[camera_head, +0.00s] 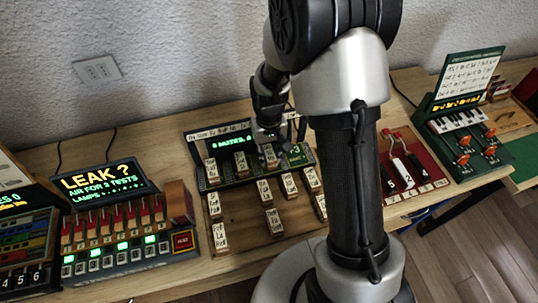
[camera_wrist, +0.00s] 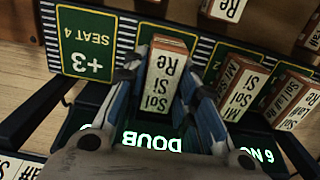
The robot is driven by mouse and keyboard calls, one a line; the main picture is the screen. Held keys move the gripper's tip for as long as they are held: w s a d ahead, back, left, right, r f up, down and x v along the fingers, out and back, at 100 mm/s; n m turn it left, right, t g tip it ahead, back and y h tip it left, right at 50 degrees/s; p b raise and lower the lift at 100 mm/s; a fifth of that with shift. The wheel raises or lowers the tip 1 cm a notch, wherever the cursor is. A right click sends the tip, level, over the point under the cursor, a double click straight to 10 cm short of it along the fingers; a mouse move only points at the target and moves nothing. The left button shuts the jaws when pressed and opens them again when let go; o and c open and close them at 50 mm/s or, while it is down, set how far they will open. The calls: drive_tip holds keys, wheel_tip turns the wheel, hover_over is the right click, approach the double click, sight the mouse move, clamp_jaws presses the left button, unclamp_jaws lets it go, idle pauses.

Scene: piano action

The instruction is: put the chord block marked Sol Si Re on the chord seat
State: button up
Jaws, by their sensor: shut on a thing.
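The chord block marked Sol Si Re (camera_wrist: 163,80) is upright between the two fingers of my gripper (camera_wrist: 160,72) in the wrist view. Its lettered face is visible. In the head view my gripper (camera_head: 269,142) is over the right part of the chord rack, with the pale block (camera_head: 270,157) beneath it. The rack has a row of green seats. The seat marked +3, Seat 4 (camera_wrist: 86,42), is empty beside the held block; it also shows in the head view (camera_head: 297,153). Whether the block touches the seat under it is hidden.
Blocks marked Mi Sol Si (camera_wrist: 240,92) and another (camera_wrist: 293,100) stand on neighbouring seats, close to one finger. Several loose blocks lie on the wooden tray (camera_head: 240,225) in front. A lit display (camera_wrist: 155,140) backs the rack. A leak console (camera_head: 105,185) stands left, a red lever box (camera_head: 405,165) right.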

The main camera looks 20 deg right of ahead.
drive_tip(key=shift+f, duration=0.3)
drive_tip(key=o, duration=0.6)
drive_tip(key=shift+f, duration=0.1)
drive_tip(key=o, duration=0.5)
drive_tip(key=shift+c, duration=0.2)
wheel_tip(320, 180, up, 13)
drive_tip(key=p, duration=0.4)
wheel_tip(320, 180, up, 7)
drive_tip(key=t, duration=0.1)
hover_over(269, 152)
drive_tip(key=s, duration=0.3)
drive_tip(key=s+r+t, duration=0.1)
drive_tip(key=s+r, duration=0.4)
drive_tip(key=s, duration=0.4)
drive_tip(key=s+r+t, duration=0.2)
drive_tip(key=s+r, duration=0.3)
drive_tip(key=s, duration=0.4)
drive_tip(key=shift+s+t, duration=0.15)
drive_tip(key=shift+t, duration=0.15)
drive_tip(key=shift+d, duration=0.1)
